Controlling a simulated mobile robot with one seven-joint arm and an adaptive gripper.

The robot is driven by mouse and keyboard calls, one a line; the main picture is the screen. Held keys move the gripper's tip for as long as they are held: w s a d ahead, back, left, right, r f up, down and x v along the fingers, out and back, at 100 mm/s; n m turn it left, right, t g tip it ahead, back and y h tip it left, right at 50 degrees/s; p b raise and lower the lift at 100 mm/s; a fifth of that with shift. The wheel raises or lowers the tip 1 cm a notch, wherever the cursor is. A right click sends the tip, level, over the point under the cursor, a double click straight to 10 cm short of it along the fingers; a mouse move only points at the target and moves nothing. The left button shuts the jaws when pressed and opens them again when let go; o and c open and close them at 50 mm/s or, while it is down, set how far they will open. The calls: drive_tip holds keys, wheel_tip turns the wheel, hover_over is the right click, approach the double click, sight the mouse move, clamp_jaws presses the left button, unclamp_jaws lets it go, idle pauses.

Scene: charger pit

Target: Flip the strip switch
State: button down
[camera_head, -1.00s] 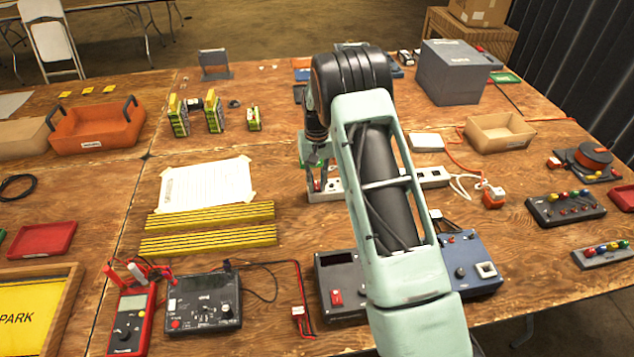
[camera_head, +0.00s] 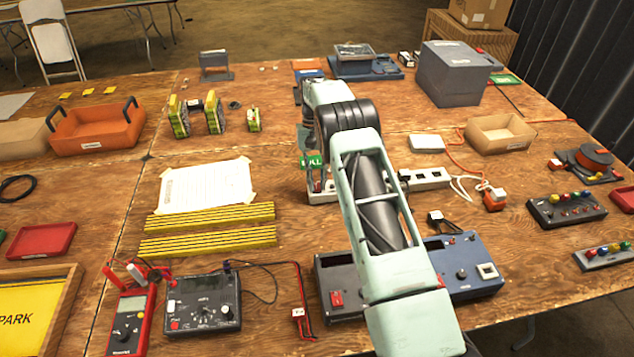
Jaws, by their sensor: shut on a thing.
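The white power strip (camera_head: 428,177) lies across the middle of the table, its centre hidden behind my arm. Its left end (camera_head: 322,197) shows under my gripper, with a small red part there that looks like the switch. My gripper (camera_head: 317,184) points down at this left end, its fingers small and partly hidden. It is shut at the switch, but the exact contact is hard to see. A green tag with white lettering (camera_head: 312,161) hangs just above the fingers.
A control box with a red switch (camera_head: 337,299) stands in front, partly behind my arm. A taped paper sheet (camera_head: 206,185) and yellow striped bars (camera_head: 208,229) lie to the left.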

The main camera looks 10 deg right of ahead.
sight(315, 183)
idle(0.3)
drive_tip(key=c, duration=1.8)
unclamp_jaws()
drive_tip(key=shift+c, duration=0.2)
drive_tip(key=shift+r, duration=0.1)
drive_tip(key=v, duration=0.7)
drive_tip(key=shift+r, duration=0.15)
drive_tip(key=shift+w, duration=0.1)
